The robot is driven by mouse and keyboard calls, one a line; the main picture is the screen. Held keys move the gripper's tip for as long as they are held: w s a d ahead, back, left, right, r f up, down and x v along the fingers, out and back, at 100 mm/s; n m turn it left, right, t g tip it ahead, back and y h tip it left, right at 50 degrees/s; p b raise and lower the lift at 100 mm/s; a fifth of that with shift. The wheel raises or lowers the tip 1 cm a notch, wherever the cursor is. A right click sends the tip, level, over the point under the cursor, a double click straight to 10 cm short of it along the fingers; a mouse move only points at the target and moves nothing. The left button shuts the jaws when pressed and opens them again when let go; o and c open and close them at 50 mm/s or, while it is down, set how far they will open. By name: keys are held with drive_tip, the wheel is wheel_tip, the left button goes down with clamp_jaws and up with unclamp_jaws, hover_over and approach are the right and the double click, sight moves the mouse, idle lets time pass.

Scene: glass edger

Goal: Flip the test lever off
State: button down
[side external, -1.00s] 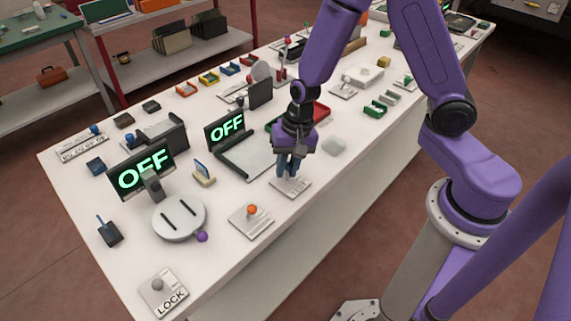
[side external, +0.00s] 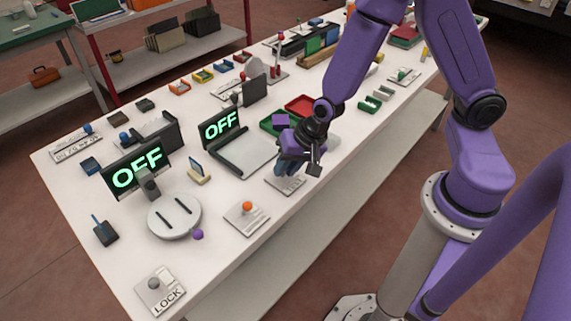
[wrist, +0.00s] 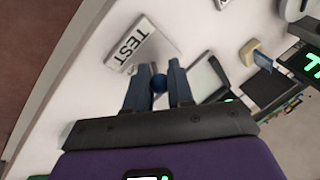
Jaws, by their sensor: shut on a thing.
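The test lever's plate, a pale plate marked TEST (wrist: 140,45), lies on the white table. It also shows in the side external view (side external: 285,187), partly covered by my gripper. The lever's blue ball knob (wrist: 158,83) sits between my fingertips in the wrist view; the shaft below it is hidden. My gripper (wrist: 158,86) is shut on this knob. In the side external view my gripper (side external: 288,170) is tilted, low over the plate near the table's front edge, and hides the knob.
A plate with an orange knob (side external: 247,207) and a LOCK plate (side external: 168,299) stand along the front edge. A round plate with two slots (side external: 174,217) and two screens reading OFF (side external: 221,125) (side external: 137,172) stand to the left. Green and red trays (side external: 299,104) lie behind my gripper.

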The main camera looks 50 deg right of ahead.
drive_tip(key=shift+s+f+t, duration=0.1)
drive_tip(key=shift+s+t, duration=0.2)
drive_tip(key=shift+t, duration=0.4)
idle(0.4)
drive_tip(key=c, duration=1)
unclamp_jaws()
drive_tip(key=shift+c, duration=0.2)
drive_tip(key=v, duration=0.7)
drive_tip(key=shift+s, duration=0.15)
